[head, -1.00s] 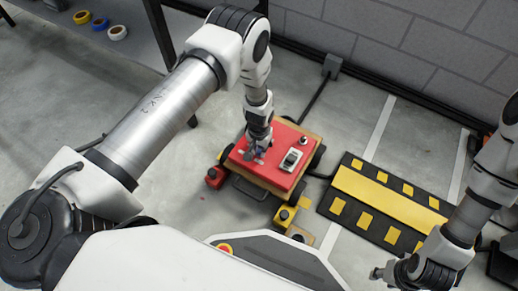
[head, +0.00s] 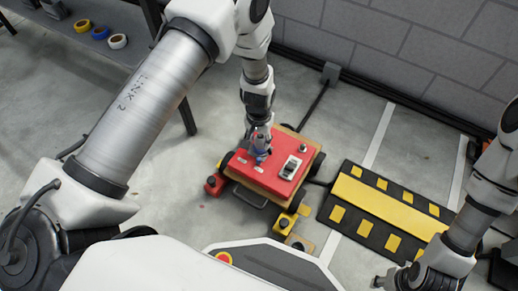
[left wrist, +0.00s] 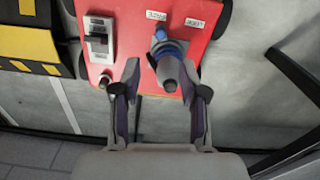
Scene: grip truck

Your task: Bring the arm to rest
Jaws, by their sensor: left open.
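My left gripper (head: 258,137) is open above the red top of the small truck (head: 273,181). In the left wrist view, its two fingers (left wrist: 161,88) stand apart on either side of a grey-tipped lever with a blue collar (left wrist: 170,66). I see a gap between the lever and each finger. The lever also shows on the red top (head: 260,156) in the head view, partly hidden by the gripper. My right gripper (head: 384,281) is at the bottom edge of the head view, partly cut off; its jaws are unclear.
A grey switch box (head: 291,167) and a small knob (head: 303,148) stand on the red top. A black and yellow ramp (head: 385,208) lies to the right. A shelf with tape rolls (head: 117,41) is at the upper left. A block wall is behind.

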